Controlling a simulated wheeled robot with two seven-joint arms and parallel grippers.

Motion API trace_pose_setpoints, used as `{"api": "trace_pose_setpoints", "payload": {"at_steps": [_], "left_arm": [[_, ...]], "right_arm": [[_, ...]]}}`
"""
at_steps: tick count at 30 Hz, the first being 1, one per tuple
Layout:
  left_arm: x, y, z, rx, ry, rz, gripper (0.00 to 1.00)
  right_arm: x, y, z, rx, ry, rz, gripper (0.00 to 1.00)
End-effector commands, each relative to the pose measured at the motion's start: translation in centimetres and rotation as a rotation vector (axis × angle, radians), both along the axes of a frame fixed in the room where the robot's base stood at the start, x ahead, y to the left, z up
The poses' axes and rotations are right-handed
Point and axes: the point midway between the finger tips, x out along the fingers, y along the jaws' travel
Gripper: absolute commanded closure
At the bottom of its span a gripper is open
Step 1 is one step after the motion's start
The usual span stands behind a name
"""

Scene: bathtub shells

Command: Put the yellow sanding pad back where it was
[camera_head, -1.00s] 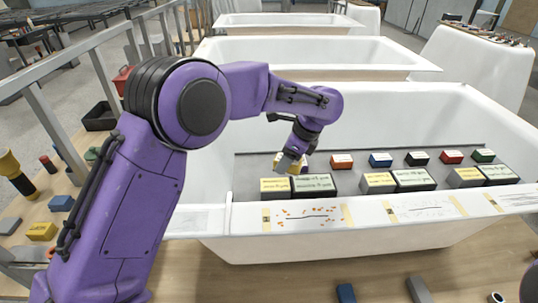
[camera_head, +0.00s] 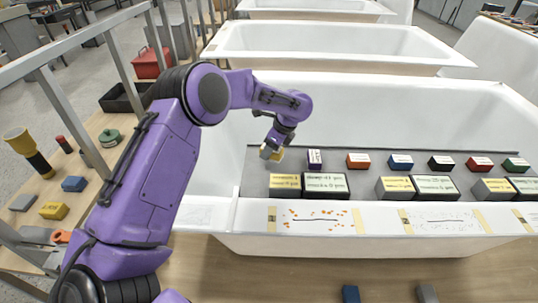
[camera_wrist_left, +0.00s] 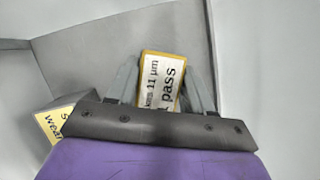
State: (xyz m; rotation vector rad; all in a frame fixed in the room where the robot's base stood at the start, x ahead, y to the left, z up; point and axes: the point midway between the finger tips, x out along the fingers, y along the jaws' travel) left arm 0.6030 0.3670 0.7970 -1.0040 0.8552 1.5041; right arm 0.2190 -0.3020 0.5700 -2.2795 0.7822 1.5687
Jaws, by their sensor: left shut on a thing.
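I cannot tell whether the pad touches the board. My right gripper is not in view.
A row of small labelled blocks, among them an orange one (camera_head: 358,160) and a blue one (camera_head: 401,161), stands on the grey board (camera_head: 340,188). The tub's white rim (camera_head: 235,215) runs in front.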

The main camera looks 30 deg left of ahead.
Motion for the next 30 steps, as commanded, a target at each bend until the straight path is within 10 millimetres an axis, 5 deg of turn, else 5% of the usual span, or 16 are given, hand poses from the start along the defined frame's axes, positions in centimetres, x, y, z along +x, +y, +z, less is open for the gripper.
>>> {"api": "trace_pose_setpoints", "payload": {"at_steps": [6,16,17,19,30], "left_arm": [[0.0,0.3,-3.5,0.000,0.001,-0.002,0.78],[0.0,0.2,-3.7,0.001,0.000,-0.002,0.78],[0.1,0.2,-3.7,0.000,0.000,-0.002,0.43],[0.1,0.2,-3.7,0.000,0.000,-0.002,0.24],[0.2,0.0,-2.9,0.000,-0.003,-0.004,0.24]], "right_arm": [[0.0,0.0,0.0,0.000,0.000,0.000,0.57],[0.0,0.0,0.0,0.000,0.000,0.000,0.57],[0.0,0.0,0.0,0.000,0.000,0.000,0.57],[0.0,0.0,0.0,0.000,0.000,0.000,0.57],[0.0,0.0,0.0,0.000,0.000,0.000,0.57]]}}
